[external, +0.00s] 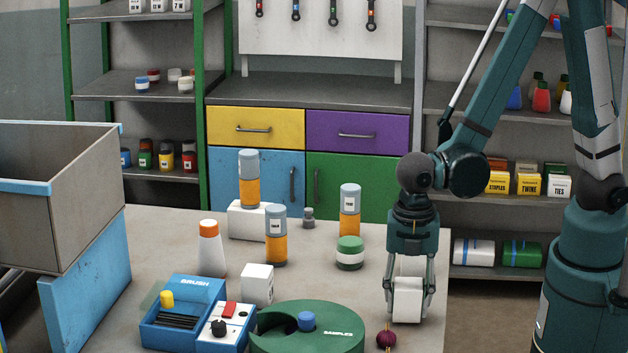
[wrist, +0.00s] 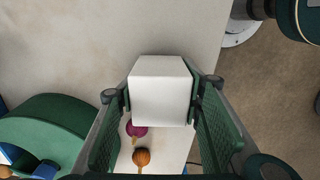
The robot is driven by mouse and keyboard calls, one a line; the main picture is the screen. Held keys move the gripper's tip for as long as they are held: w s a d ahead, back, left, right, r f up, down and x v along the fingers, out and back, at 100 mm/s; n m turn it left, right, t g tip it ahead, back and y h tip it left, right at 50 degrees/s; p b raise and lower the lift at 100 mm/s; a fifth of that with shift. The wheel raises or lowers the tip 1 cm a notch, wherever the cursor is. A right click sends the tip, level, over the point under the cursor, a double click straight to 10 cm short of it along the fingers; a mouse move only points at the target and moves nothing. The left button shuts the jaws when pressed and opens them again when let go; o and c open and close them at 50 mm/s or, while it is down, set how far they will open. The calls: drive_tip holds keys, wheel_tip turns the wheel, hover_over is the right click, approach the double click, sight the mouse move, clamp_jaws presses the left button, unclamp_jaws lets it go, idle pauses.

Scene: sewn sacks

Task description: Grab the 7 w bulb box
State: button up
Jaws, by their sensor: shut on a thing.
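My gripper (external: 409,284) points straight down at the right side of the table and is shut on a white box (external: 406,306). In the wrist view the white box (wrist: 160,92) sits between the two green finger pads. No lettering shows on its visible faces, so I cannot read whether it is the 7 W bulb box. The box is low, close to the tabletop; I cannot tell whether it touches. A second white box (external: 257,284) stands on the table left of centre, its label unreadable.
A dark red bulb-shaped item (external: 386,338) lies just in front of my gripper; an orange one (wrist: 142,157) shows in the wrist view. A green round holder (external: 340,340), a blue brush tray (external: 178,322) and several bottles stand to the left. The table edge is close on the right.

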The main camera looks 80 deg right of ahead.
drive_tip(key=shift+r+p, duration=0.45)
drive_tip(key=shift+r, duration=4.15)
